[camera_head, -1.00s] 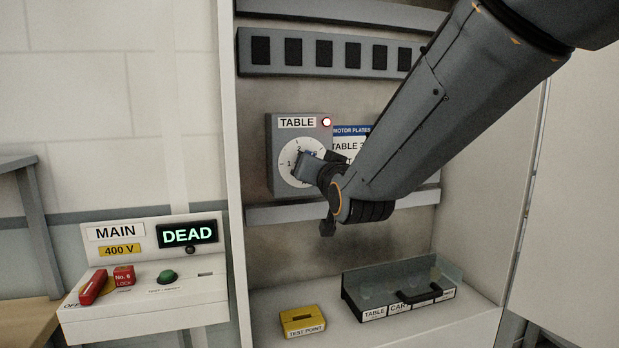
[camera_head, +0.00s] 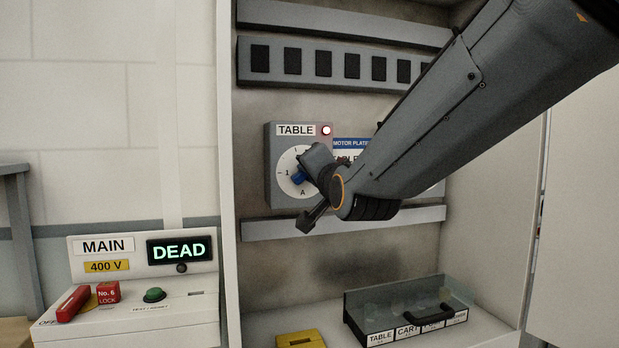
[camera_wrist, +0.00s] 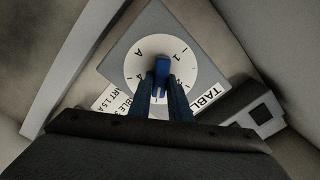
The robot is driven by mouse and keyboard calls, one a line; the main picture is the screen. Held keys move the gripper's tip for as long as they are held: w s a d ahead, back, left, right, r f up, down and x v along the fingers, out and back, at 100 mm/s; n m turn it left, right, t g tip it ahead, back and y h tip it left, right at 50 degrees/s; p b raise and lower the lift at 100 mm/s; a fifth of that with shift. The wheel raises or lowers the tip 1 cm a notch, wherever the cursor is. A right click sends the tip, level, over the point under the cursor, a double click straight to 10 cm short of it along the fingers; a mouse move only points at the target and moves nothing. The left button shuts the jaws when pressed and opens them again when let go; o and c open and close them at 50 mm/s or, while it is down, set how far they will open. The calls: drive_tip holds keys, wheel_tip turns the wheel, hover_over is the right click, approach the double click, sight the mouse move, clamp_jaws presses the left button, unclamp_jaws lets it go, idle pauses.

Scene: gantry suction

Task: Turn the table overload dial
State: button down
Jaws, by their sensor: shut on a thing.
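The table overload unit is a grey box (camera_head: 285,200) labelled TABLE with a lit red lamp (camera_head: 326,130), on the cabinet's back panel. Its round white dial face (camera_head: 286,186) carries a blue knob (camera_head: 298,177). In the wrist view the blue knob (camera_wrist: 162,68) sits in the middle of the white dial face (camera_wrist: 185,65). My gripper (camera_wrist: 165,92) is shut on the knob, a finger on each side. In the head view my gripper (camera_head: 305,168) covers the right part of the dial, so some markings are hidden.
A blue-headed motor plates card (camera_head: 352,143) is partly behind my arm. A clear-lidded tray (camera_head: 380,338) and a yellow test point block (camera_head: 300,339) are on the cabinet floor. A MAIN panel (camera_head: 108,246) showing DEAD stands at left, with a red handle (camera_head: 72,303).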

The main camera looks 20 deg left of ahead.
idle(0.3)
drive_tip(key=c, duration=1.6)
unclamp_jaws()
drive_tip(key=shift+c, duration=0.2)
drive_tip(key=shift+s+d, duration=0.1)
drive_tip(key=shift+s, duration=0.05)
drive_tip(key=b+v, duration=0.1)
drive_tip(key=v, duration=0.6)
drive_tip(key=shift+s+b, duration=0.25)
drive_tip(key=shift+b, duration=0.1)
drive_tip(key=shift+d+f, duration=0.1)
drive_tip(key=shift+d, duration=0.05)
